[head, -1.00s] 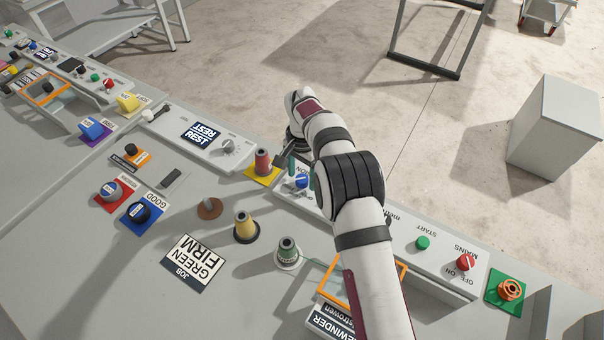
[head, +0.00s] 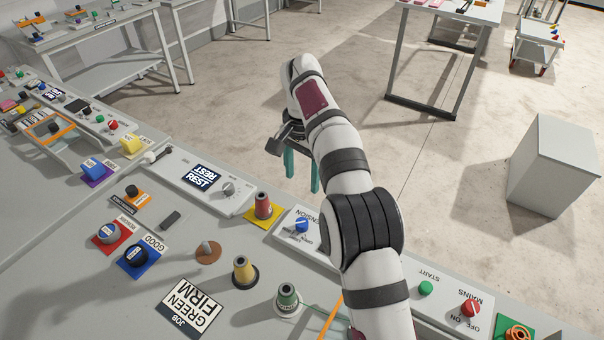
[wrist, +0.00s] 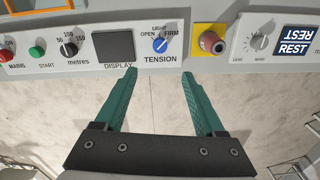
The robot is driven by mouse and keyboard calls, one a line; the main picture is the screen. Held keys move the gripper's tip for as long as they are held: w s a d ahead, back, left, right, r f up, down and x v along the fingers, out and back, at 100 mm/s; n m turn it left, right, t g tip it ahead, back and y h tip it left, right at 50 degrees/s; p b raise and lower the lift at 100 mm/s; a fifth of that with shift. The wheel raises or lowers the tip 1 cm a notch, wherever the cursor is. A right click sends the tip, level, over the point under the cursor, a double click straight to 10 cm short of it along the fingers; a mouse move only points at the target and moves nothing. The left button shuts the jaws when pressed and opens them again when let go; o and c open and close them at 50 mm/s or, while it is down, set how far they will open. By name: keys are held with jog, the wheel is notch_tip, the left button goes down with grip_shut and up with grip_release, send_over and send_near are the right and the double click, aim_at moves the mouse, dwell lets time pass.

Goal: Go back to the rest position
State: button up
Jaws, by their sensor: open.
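My gripper (head: 301,172) is raised beyond the far edge of the machine console in the head view, with its green fingers pointing down. In the wrist view my gripper (wrist: 158,88) has its two fingers wide apart with nothing between them. Past the fingertips lies the console strip with the blue TENSION knob (wrist: 160,45), the dark display (wrist: 113,46) and a red cone (wrist: 211,42) on a yellow pad. A REST label (head: 201,177) sits on the console, left of my gripper in the head view. My arm hides part of the console.
On the console stand a yellow cone (head: 243,270), a green cone (head: 287,298) and an empty spindle (head: 208,250). A red MAINS knob (head: 471,308) is at the right. A grey cabinet (head: 555,165) stands on the floor; open floor lies between it and my arm.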

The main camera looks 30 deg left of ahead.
jog(key=shift+d, duration=0.1)
jog(key=s+d+r+m, duration=0.1)
jog(key=s+d+r, duration=0.15)
jog(key=d, duration=0.55)
jog(key=s+d+r, duration=0.2)
jog(key=d+r, duration=0.2)
jog(key=d, duration=0.3)
jog(key=s+d+r+m, duration=0.1)
jog(key=s+d+r, duration=0.15)
jog(key=d, duration=0.55)
jog(key=s+d+f+m+y, duration=0.1)
jog(key=s+d+f, duration=0.2)
jog(key=s, duration=0.7)
jog(key=s+d+f+m, duration=0.1)
jog(key=s+d+f, duration=0.2)
jog(key=s+d, duration=0.4)
jog(key=s, duration=0.3)
jog(key=shift+d+f+y, duration=0.2)
jog(key=shift+y, duration=0.2)
